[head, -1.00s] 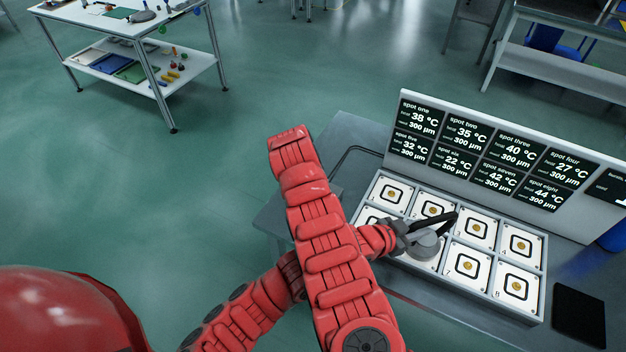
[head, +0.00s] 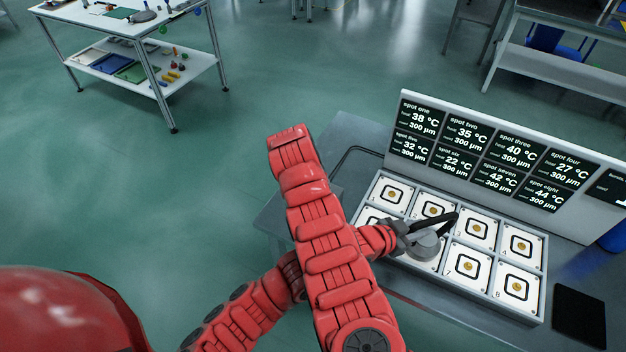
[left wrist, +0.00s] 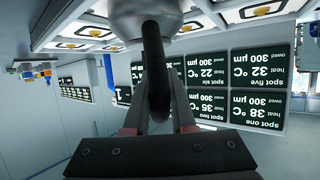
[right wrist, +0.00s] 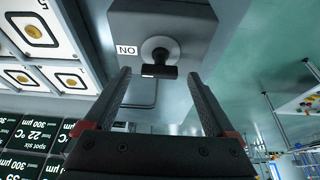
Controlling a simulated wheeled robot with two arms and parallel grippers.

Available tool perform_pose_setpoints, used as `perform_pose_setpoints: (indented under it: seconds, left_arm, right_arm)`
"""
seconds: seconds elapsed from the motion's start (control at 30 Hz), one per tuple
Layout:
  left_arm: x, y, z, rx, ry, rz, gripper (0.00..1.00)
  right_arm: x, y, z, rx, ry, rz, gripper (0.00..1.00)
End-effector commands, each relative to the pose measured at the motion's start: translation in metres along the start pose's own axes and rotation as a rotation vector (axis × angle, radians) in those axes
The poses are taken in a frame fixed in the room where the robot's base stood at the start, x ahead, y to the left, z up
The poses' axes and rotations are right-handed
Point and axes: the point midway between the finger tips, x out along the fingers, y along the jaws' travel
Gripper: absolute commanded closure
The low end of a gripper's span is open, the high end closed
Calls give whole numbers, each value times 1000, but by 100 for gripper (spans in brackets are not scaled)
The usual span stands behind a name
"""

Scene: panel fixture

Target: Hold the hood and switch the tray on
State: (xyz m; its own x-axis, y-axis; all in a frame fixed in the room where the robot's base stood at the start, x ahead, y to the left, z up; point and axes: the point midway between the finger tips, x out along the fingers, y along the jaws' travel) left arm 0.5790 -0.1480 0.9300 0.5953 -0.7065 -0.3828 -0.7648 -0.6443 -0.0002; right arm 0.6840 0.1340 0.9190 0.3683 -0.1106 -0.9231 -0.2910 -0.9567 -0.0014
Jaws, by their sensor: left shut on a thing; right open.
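The hood (head: 427,246) is a grey round cap with a black handle, over the second tile of the tray's front row. I cannot tell if it touches the tile. My left gripper (left wrist: 158,103) is shut on the hood's black handle (left wrist: 154,60). The tray (head: 455,290) is a grey panel of white tiles with gold discs. In the right wrist view, a switch (right wrist: 159,71) with a black bar sits on a grey box (right wrist: 185,25) beside a label reading ON upside down. My right gripper (right wrist: 160,100) is open, with the switch just beyond its fingertips; red arm links hide it in the head view.
A display board (head: 480,155) with spot readings stands behind the tray. A black pad (head: 579,315) lies to the tray's right on the grey table (head: 350,135).

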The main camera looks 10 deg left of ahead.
Motion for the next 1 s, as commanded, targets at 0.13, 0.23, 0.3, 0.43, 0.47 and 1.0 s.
perform_pose_setpoints:
  seconds: [0.13,0.23,0.3,0.43,0.47,1.0]
  left_arm:
    - [0,0,0,0,0,0,100]
    - [0,0,0,0,0,0,100]
    - [0,0,0,0,0,0,100]
    - [0,0,0,0,0,0,100]
    - [0,0,0,0,0,0,100]
    - [0,0,0,0,0,0,100]
  right_arm:
    - [-15,0,0,-1,2,0,10]
    - [-31,0,0,-2,1,0,10]
    - [-47,0,-1,0,3,-2,10]
    - [-76,-1,0,1,2,-3,10]
    - [-82,-1,0,0,2,-4,10]
    - [-115,0,1,-1,-2,1,10]
